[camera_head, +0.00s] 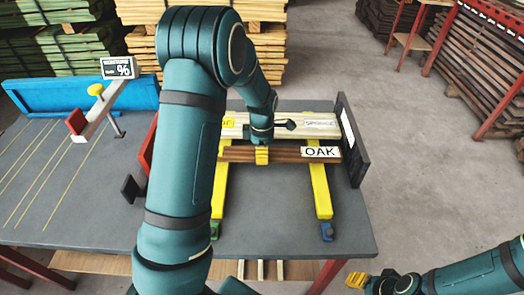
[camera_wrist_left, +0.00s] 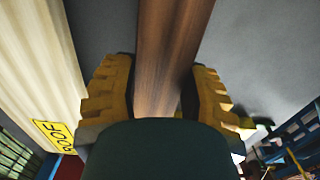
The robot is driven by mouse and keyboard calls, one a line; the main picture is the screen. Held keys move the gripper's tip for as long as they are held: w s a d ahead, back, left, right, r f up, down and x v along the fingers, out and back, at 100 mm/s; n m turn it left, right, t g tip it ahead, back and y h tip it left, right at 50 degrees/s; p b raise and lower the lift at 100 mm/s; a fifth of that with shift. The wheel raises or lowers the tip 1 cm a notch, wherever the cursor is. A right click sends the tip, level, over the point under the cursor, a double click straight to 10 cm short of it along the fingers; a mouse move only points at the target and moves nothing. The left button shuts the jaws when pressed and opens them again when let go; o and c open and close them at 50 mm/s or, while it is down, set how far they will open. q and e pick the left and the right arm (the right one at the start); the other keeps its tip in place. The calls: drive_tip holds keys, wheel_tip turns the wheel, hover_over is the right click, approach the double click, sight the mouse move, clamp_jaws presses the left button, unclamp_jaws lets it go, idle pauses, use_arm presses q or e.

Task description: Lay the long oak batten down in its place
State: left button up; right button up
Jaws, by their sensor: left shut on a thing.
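The long brown oak batten (camera_head: 238,155) with a white OAK label (camera_head: 320,152) lies crosswise over two yellow bars, just in front of the pale boards. My left gripper (camera_head: 262,156) is shut on it near its middle; in the left wrist view the batten (camera_wrist_left: 172,45) runs between the yellow fingers (camera_wrist_left: 165,100). I cannot tell whether the batten touches the bars or hangs just above them. My left arm hides its left end. My right gripper (camera_head: 357,280) is low at the right, off the table and away from the batten; its jaw opening is unclear.
Pale boards (camera_head: 290,131), one labelled SPRUCE, lie behind the batten. The left yellow bar (camera_head: 219,195) and right yellow bar (camera_head: 320,193) run towards the front. A dark upright plate (camera_head: 352,140) stands at the right end, a red one (camera_head: 147,150) at the left. The table front (camera_head: 270,235) is bare.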

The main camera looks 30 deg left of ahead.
use_arm(q)
drive_tip(key=shift+f, duration=0.15)
drive_tip(key=o, duration=1.2)
wheel_tip(320, 180, up, 13)
drive_tip(key=p, duration=0.3)
drive_tip(key=shift+p, duration=0.3)
